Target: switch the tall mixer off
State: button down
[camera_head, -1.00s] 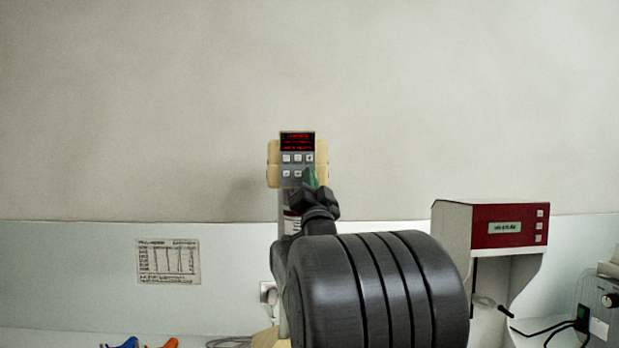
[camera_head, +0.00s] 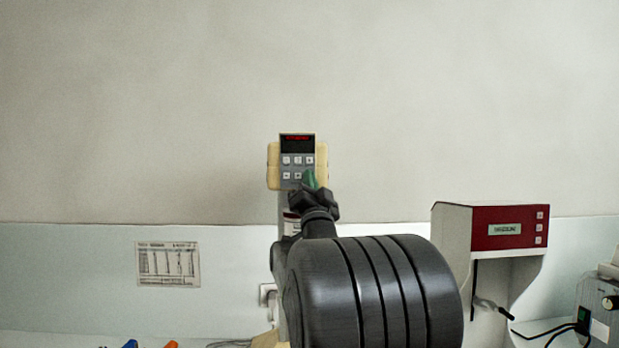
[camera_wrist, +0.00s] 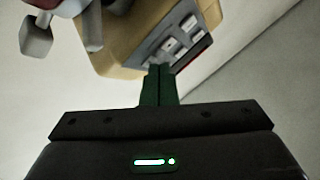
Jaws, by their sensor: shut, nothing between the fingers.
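The tall mixer (camera_head: 273,166) has a cream head with a grey front panel, several pale buttons and a dark display (camera_head: 297,143) with one short red line at its top. The rest of the display is dark. My gripper (camera_head: 309,178) is shut and empty, its green fingertips at the panel's lower right, covering part of the lower button row. In the wrist view the closed fingers (camera_wrist: 159,70) point at the panel (camera_wrist: 176,44) near a button. I cannot tell whether they touch it. My arm hides most of the mixer's column.
A white machine with a red front (camera_head: 509,228) and its own small display stands to the right. A grey device with a knob (camera_head: 603,303) and black cables is at the far right. A printed sheet (camera_head: 168,263) hangs on the wall at left. Blue and orange items lie at the bottom left.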

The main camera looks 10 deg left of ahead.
jog(key=shift+s+d+b, duration=0.2)
jog(key=shift+s+b, duration=0.45)
jog(key=shift+s, duration=0.05)
jog(key=s+b, duration=0.1)
jog(key=s, duration=0.1)
jog(key=s+d+b, duration=0.1)
jog(key=s, duration=0.1)
jog(key=shift+s+d+r+b, duration=0.2)
jog(key=shift+s+b, duration=0.2)
dwell(0.5)
jog(key=p, duration=0.3)
jog(key=w+p, duration=0.1)
jog(key=p, duration=0.2)
jog(key=shift+a+r, duration=0.2)
